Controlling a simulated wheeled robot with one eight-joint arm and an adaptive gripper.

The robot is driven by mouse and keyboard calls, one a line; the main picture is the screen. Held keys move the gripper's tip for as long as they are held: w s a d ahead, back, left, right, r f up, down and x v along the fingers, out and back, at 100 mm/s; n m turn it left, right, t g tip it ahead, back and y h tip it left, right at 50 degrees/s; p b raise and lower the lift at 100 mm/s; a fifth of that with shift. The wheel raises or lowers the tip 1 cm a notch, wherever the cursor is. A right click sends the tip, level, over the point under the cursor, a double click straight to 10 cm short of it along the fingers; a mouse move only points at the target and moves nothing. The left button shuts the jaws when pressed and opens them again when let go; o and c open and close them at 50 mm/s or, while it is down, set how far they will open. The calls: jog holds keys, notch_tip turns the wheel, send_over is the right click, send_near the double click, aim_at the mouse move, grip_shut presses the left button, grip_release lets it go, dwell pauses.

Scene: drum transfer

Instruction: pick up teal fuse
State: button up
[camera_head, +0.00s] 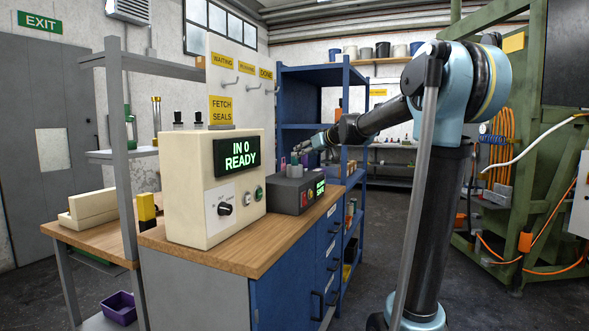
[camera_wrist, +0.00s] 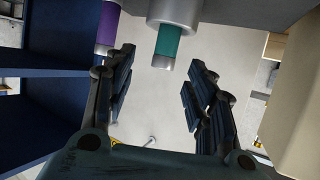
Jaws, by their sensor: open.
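The teal fuse (camera_wrist: 167,41) shows at the top of the wrist view, a teal band between a silver collar and a silver end cap. A purple fuse (camera_wrist: 107,27) is to its left, near the left finger. My gripper (camera_wrist: 159,84) is open, with clear space between its fingers. The teal fuse lies above the gap between the fingers in the picture, and nothing is gripped. In the head view my gripper (camera_head: 309,144) is just above a dark grey box (camera_head: 290,196) with a green display. The fuses there are too small to tell apart clearly.
A cream console (camera_head: 190,195) reading "IN 0 READY" stands left of the grey box on a wooden-topped blue cabinet (camera_head: 283,293). A blue shelf rack (camera_head: 322,75) stands behind my gripper. A purple bin (camera_head: 119,307) is at lower left. Open floor lies right of the cabinet.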

aim_at(295, 164)
jog(key=shift+a+r+x, duration=0.1)
jog(key=shift+a+x, duration=0.05)
jog(key=shift+x, duration=1.75)
jog(key=shift+a+r+x, duration=0.1)
jog(key=shift+x, duration=1.85)
jog(key=shift+s, duration=0.15)
grip_shut()
